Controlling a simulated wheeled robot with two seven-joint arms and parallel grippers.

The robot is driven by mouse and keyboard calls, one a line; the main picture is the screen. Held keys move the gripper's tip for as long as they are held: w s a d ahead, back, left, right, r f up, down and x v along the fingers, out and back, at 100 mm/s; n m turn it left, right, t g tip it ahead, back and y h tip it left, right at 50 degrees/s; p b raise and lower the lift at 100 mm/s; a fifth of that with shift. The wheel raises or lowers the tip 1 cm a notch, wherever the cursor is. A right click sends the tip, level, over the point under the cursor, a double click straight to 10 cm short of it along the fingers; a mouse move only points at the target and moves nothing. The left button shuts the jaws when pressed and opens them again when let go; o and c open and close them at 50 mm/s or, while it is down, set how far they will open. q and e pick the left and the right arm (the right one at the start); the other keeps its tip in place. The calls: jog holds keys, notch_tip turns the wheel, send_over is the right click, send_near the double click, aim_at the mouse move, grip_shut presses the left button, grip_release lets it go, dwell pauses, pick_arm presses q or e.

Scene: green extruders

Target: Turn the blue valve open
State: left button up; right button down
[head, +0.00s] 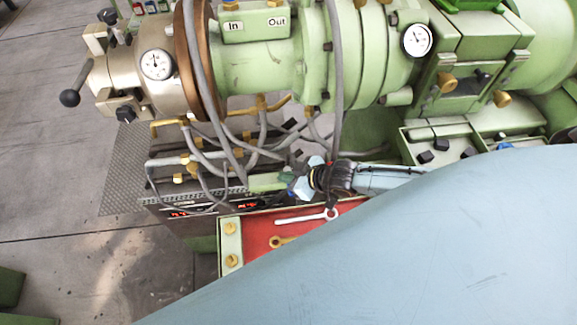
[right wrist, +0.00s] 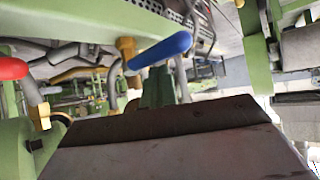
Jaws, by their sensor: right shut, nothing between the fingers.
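The blue valve handle (right wrist: 161,50) shows in the right wrist view, slanting up to the right from a brass fitting, just beyond my gripper. My right gripper (right wrist: 170,112) fills the lower part of that view as a dark block; it is shut and empty. A gap seems to show between it and the handle, but I cannot tell whether they touch. In the head view, my right gripper (head: 318,181) is at the hoses below the green extruder (head: 262,62). Small blue patches beside it there are too small to identify as the valve. My left gripper is not in view.
A red valve handle (right wrist: 13,68) is left of the blue one in the wrist view. Grey hoses (head: 205,165) and brass fittings crowd the space left of my gripper. A red tray (head: 258,228) with wrenches lies below. Open floor (head: 90,255) is at the left.

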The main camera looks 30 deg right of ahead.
jog(key=s+d+r+p, duration=0.1)
jog(key=d+r, duration=0.3)
jog(key=r, duration=0.4)
jog(key=shift+s+d+p, duration=0.35)
jog(key=shift+s+p, duration=0.05)
jog(key=shift+p, duration=0.05)
